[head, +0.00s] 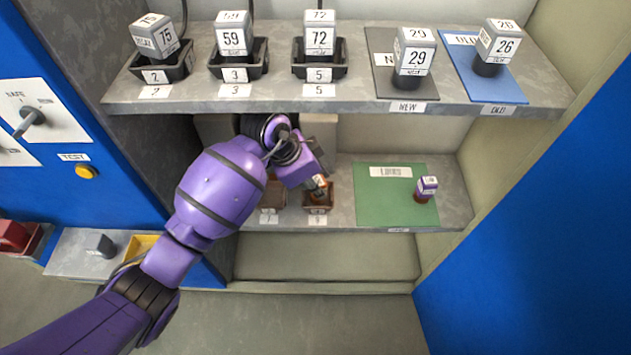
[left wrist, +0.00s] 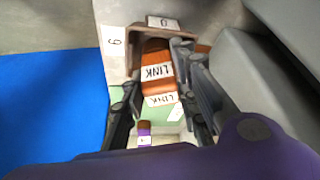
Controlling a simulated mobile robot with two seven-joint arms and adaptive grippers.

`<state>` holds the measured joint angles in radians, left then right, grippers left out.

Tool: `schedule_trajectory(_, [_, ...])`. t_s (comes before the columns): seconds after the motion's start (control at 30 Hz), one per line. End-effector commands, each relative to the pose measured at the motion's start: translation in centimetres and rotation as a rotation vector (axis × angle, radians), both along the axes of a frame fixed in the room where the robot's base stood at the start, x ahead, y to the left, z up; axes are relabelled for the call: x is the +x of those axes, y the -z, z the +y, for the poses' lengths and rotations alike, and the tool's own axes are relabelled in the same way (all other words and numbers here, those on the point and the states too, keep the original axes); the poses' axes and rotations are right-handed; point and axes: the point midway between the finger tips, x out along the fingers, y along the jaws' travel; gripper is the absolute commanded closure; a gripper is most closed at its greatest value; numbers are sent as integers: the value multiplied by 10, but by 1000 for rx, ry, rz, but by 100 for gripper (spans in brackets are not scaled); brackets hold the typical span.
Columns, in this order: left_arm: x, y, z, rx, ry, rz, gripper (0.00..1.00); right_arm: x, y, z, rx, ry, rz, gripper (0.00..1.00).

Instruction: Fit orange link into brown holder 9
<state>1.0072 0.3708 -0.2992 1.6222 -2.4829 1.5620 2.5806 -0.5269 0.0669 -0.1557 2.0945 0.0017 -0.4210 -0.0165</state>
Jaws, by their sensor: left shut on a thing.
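The orange link (left wrist: 155,54) with white LINK labels is between the fingers of my left gripper (left wrist: 158,105) in the left wrist view. In the head view the link (head: 317,194) shows just below my purple left gripper (head: 318,180). My left gripper is shut on it. The brown holder 9 (head: 331,201) stands on the lower shelf right under the link. In the left wrist view its brown rim (left wrist: 133,37) is around or just beside the link's far end. I cannot tell how deep the link sits. My right gripper is not in view.
A second brown holder 7 (head: 266,206) is left of holder 9, partly behind my arm. A green mat (head: 385,215) with a purple-topped piece (head: 427,186) lies to the right. The upper shelf (head: 300,100) overhangs with several numbered blocks. A blue panel (head: 540,240) bounds the right.

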Motion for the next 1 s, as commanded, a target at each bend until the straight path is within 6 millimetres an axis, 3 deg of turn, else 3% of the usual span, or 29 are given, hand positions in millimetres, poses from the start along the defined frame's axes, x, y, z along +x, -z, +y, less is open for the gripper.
schedule_trajectory(0.03, [0,1,0,0,0,0,100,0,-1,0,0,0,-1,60])
schedule_trajectory(0.07, [0,1,0,0,0,0,70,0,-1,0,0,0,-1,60])
schedule_trajectory(0.2, [0,2,0,0,0,0,54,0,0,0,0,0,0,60])
schedule_trajectory(0.5, [0,0,0,-1,0,-1,54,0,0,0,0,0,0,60])
schedule_trajectory(0.67, [0,-15,4,1,0,-3,54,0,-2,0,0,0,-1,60])
schedule_trajectory(1.0, [-29,-16,72,2,-3,0,54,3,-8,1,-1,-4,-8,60])
